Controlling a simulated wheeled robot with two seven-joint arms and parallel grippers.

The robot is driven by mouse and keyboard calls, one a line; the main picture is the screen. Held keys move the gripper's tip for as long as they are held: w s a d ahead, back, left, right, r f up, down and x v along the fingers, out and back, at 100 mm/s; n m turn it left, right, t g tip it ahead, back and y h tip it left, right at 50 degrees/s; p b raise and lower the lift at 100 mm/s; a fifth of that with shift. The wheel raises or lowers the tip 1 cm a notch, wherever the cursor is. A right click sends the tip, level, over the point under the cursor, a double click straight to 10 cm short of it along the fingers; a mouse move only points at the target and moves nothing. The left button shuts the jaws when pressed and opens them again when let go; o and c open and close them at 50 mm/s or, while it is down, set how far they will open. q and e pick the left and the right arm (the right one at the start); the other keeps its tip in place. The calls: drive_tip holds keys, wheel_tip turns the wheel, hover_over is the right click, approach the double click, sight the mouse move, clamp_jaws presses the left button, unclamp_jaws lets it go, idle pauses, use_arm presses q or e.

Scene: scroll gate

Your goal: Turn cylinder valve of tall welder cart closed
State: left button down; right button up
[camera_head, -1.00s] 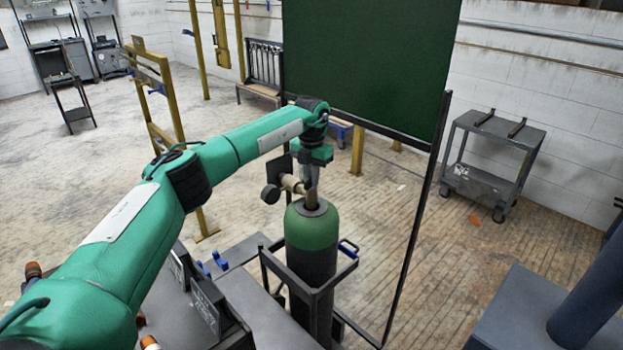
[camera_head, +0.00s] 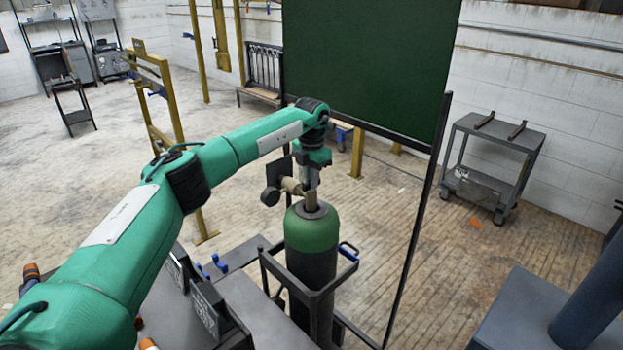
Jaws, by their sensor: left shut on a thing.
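The gas cylinder (camera_head: 312,240) stands upright in the welder cart (camera_head: 290,284), with a green shoulder and a dark body. Its brass-coloured valve and regulator (camera_head: 291,186) sit at the top, with a round gauge out to the left. My left gripper (camera_head: 311,186) points down over the cylinder's top and is shut on the cylinder valve. The gripper hides most of the valve's top, and the fingers are small in view. My right gripper is not in view.
A dark green welding screen (camera_head: 365,65) on a black frame stands just behind and right of the cylinder. A grey trolley (camera_head: 490,165) stands by the right wall. A yellow frame (camera_head: 160,100) is at left. Open floor lies between.

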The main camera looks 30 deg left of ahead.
use_arm(q)
drive_tip(key=c, duration=1.5)
unclamp_jaws()
drive_tip(key=shift+o, duration=0.2)
drive_tip(key=shift+r, duration=0.1)
wheel_tip(320, 180, up, 14)
drive_tip(key=b, duration=0.3)
drive_tip(key=shift+f, duration=0.25)
